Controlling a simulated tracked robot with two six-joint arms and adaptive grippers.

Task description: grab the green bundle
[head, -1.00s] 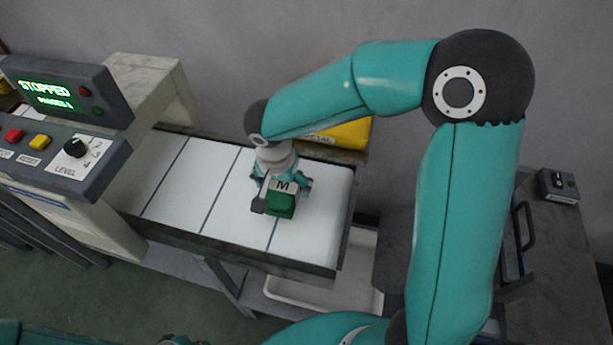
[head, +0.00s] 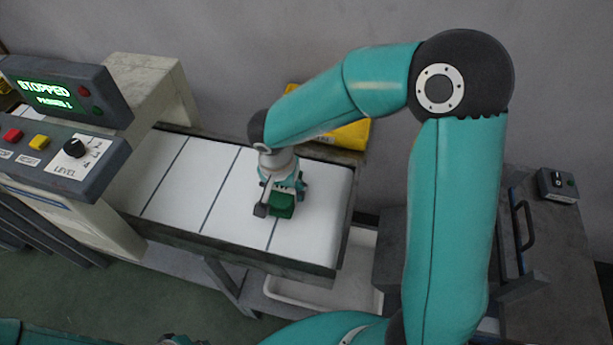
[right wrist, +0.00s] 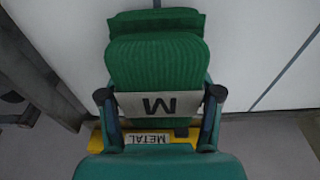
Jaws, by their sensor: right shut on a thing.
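The green bundle (head: 283,207) is on the white conveyor belt (head: 222,190), near its right end, under my right gripper (head: 280,203). In the right wrist view the bundle (right wrist: 157,60) is ribbed green cloth with a pale band (right wrist: 158,104) marked M around it. My right gripper (right wrist: 159,100) is shut on the bundle, one finger on each side of the band. Whether the bundle touches the belt is hard to tell. My left gripper is not clearly in view.
A yellow bin labelled METAL (head: 343,134) stands behind the belt. A white tray (head: 340,290) lies below the belt's end. A control panel reading STOPPED (head: 62,92) stands at left. A dark table with a small switch box (head: 558,184) is at right.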

